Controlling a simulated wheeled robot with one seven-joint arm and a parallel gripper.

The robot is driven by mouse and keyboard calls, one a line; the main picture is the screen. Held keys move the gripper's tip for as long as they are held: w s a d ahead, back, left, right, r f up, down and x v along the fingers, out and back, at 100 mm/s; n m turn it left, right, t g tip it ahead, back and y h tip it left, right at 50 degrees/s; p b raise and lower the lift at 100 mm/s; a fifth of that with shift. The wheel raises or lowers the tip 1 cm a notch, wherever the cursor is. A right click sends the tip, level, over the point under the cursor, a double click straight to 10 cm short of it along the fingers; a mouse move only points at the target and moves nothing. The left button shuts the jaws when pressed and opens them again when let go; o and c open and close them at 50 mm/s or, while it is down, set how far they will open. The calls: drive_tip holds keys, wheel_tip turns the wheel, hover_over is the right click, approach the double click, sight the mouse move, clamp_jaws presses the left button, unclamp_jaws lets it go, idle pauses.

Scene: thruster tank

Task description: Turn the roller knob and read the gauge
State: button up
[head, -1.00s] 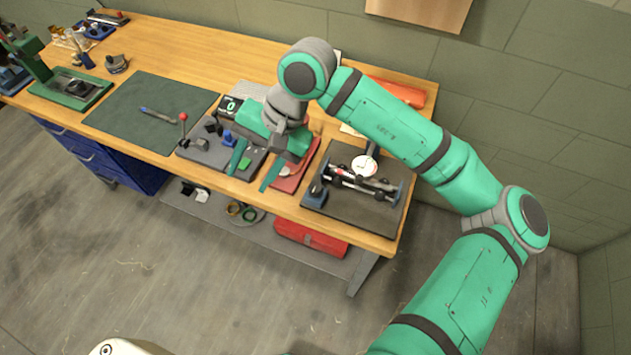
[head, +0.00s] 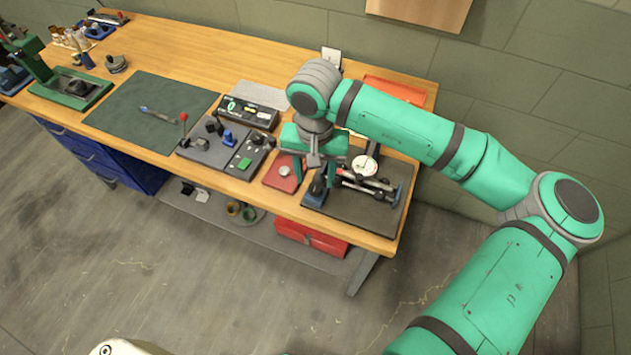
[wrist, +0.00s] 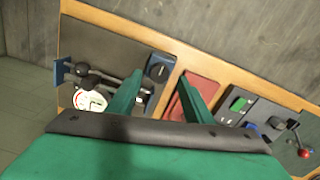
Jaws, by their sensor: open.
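The gauge (head: 365,165) is a white round dial with a red mark, standing over a roller fixture (head: 368,183) on a dark plate at the bench's right end. A dark blue block (head: 318,186), at the fixture's near-left end, may carry the roller knob; the knob itself is not clear. My gripper (head: 313,182) is open and empty, fingers pointing down around this end. In the wrist view the block (wrist: 158,68) shows between the fingertips (wrist: 162,75).
A red pad (head: 284,172) lies just left of the plate. Further left are a control panel with a green button (head: 244,163), a red-tipped lever (head: 184,118) and a green mat (head: 150,110). The wall stands close behind the bench's right end.

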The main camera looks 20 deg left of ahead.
sight(316, 187)
drive_tip(key=shift+f, duration=1.75)
drive_tip(key=c, duration=1.1)
drive_tip(key=shift+o, duration=0.2)
